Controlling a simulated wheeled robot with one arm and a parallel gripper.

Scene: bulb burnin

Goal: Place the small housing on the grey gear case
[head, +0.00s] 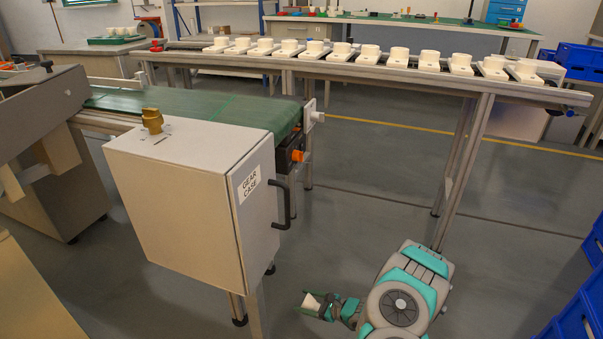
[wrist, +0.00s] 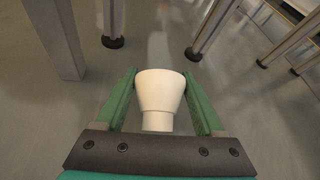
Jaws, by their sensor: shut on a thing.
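My gripper (head: 322,304) is low at the bottom of the head view, to the right of and below the gear case. It is shut on a small white housing (wrist: 160,92), a cup shape that is wide at the top and narrow below, seen between the green fingers in the wrist view. The housing also shows as a small white piece in the head view (head: 311,301). The grey gear case (head: 190,200) is a box labelled "GEAR CASE" with a black handle on its side. A brass-coloured fitting (head: 152,120) stands on its top, toward the back left. The housing is apart from the case.
A green conveyor belt (head: 190,104) runs behind the case. A long rail table (head: 400,72) behind carries several white housings on square bases. Blue crates (head: 575,315) stand at the right edge. Metal legs (wrist: 55,35) stand near my gripper. Open floor lies right of the case.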

